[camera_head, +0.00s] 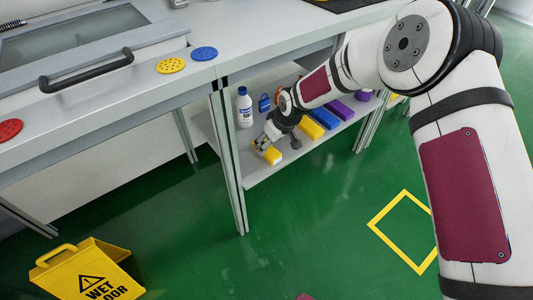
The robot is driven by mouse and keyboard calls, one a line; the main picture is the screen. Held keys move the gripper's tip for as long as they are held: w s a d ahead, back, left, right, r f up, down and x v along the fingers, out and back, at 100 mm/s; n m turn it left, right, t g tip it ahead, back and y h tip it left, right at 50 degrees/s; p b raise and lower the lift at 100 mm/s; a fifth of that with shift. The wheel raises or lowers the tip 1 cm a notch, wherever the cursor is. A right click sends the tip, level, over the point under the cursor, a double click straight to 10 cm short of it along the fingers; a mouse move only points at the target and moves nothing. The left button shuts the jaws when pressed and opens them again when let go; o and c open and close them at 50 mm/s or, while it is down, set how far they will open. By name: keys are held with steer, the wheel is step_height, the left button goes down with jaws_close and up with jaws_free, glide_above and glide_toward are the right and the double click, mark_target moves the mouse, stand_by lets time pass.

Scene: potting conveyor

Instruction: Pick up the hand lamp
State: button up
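My arm reaches in from the right, and my gripper (264,144) is low at the front of the shelf under the bench. A small yellow object (270,154) lies at the shelf's front edge, right at the fingertips. It may be the hand lamp, but it is small and partly covered by the fingers, so I cannot be sure. I cannot tell whether the fingers are apart or closed on it.
On the shelf (260,176) stand a white bottle (244,109) with a blue cap, a small blue item (264,103), and yellow (324,117), blue (340,109) and purple (356,104) blocks. A bench leg (230,160) stands left of my gripper. A yellow wet-floor sign (90,270) is lower left.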

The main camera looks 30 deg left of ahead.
steer(key=shift+w+b+x, duration=0.15)
steer(key=shift+b+x, duration=0.6)
steer(key=shift+x, duration=0.8)
steer(key=shift+w+b+x, duration=0.15)
steer(key=shift+b+x, duration=0.55)
steer(key=shift+x, duration=0.9)
steer(key=shift+d, duration=0.2)
steer(key=c, duration=1.3)
